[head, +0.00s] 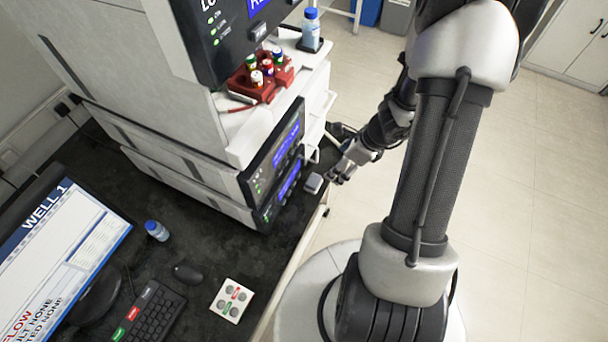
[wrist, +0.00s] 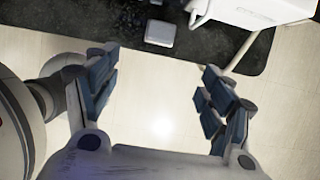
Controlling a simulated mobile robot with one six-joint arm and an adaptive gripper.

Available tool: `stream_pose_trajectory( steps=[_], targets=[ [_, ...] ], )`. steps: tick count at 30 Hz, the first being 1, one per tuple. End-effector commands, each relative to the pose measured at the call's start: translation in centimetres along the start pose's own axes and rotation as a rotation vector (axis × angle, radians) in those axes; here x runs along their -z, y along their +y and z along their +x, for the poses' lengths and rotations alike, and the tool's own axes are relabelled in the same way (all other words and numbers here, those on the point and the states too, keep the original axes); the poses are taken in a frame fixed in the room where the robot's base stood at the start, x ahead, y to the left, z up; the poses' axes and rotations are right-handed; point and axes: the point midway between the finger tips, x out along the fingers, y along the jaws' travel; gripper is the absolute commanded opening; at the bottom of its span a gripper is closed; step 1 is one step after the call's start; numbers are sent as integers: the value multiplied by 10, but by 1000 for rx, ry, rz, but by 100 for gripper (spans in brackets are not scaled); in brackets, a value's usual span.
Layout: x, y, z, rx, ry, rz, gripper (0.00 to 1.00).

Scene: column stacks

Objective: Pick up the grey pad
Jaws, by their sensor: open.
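The grey pad (head: 314,183) is a small rounded block on the dark bench top, close to its right edge and beside the instrument stack. It also shows in the wrist view (wrist: 160,33), near the top, on the dark bench close to its edge. My gripper (head: 340,176) is just right of the pad in the head view. In the wrist view my gripper (wrist: 160,92) is open and empty, its fingers wide apart over the pale floor. The pad lies beyond the fingertips, apart from them.
The instrument stack (head: 175,140) stands directly left of the pad, with a red vial rack (head: 262,80) and a blue-capped bottle (head: 310,28) on it. A small bottle (head: 157,230), mouse (head: 188,273), keyboard (head: 150,315) and white button panel (head: 232,300) lie on the bench.

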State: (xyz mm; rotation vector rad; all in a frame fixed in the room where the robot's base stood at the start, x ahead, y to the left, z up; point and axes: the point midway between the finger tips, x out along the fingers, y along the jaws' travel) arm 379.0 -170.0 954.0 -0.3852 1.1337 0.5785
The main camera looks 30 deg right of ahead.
Motion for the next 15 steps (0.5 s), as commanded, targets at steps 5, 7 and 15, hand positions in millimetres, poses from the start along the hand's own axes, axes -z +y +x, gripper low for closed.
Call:
stream_pose_trajectory(
  steps=[5,7,15],
  targets=[
    [2,1,38,-3,2,-2,75],
    [2,2,54,-4,1,-3,75],
    [1,1,106,-2,1,-5,75]
  ],
)
